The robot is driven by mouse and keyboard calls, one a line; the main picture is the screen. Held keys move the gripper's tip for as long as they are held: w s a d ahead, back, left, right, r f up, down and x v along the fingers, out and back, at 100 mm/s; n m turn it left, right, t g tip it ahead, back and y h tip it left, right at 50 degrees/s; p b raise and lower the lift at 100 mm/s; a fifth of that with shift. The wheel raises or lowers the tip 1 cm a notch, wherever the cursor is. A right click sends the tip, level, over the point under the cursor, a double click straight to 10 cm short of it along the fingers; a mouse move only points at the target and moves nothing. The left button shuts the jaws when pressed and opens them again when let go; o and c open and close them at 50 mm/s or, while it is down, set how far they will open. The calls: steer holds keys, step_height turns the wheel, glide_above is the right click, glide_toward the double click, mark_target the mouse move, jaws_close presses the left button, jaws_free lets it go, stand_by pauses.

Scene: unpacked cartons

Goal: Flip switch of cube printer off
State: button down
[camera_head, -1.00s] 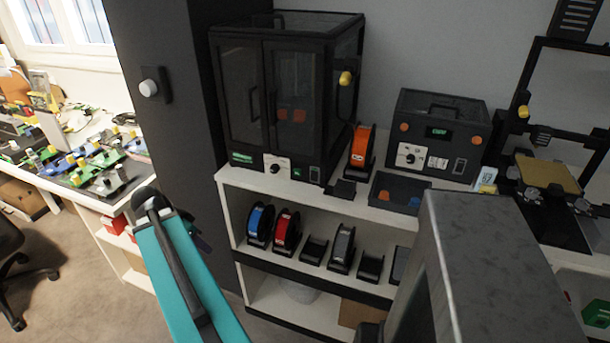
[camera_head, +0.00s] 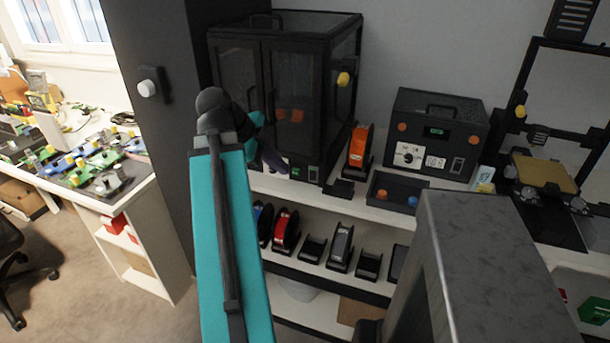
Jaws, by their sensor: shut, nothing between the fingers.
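The cube printer (camera_head: 335,120) is a black box with two glass doors, standing on the top shelf. Its lower front strip carries a small green-lit part (camera_head: 296,171) and a dark rocker switch (camera_head: 314,173) near the right corner; which way the rocker is tilted is too small to tell. My gripper (camera_head: 274,161) is in front of the lower left part of the printer, left of the switch and apart from it. It is shut and empty, and my arm hides part of it. The printer's white dial is mostly covered by my gripper.
An orange spool (camera_head: 360,150) and an open dark tray (camera_head: 398,193) stand right of the printer. Further right are a black control box (camera_head: 437,135) and an open-frame printer (camera_head: 545,175). Spools sit on the shelf below. A dark cabinet (camera_head: 160,125) stands left.

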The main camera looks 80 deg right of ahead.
mark_target(313, 176)
steer(key=shift+s+r, duration=0.15)
stand_by(0.3)
steer(key=p+x, duration=0.1)
steer(key=x, duration=0.2)
steer(key=d+p+x, duration=0.1)
steer(key=p+x, duration=0.1)
steer(key=x, duration=0.2)
steer(key=p+x, duration=0.2)
steer(key=x, duration=0.1)
steer(key=shift+s+d, duration=0.15)
steer(key=shift+d, duration=0.3)
steer(key=shift+s+d+f+p, duration=0.1)
steer(key=shift+d+p, duration=0.2)
steer(key=shift+d, duration=0.2)
steer(key=shift+s+d+f+p, duration=0.15)
steer(key=shift+d+p, duration=0.1)
steer(key=shift+d, duration=0.3)
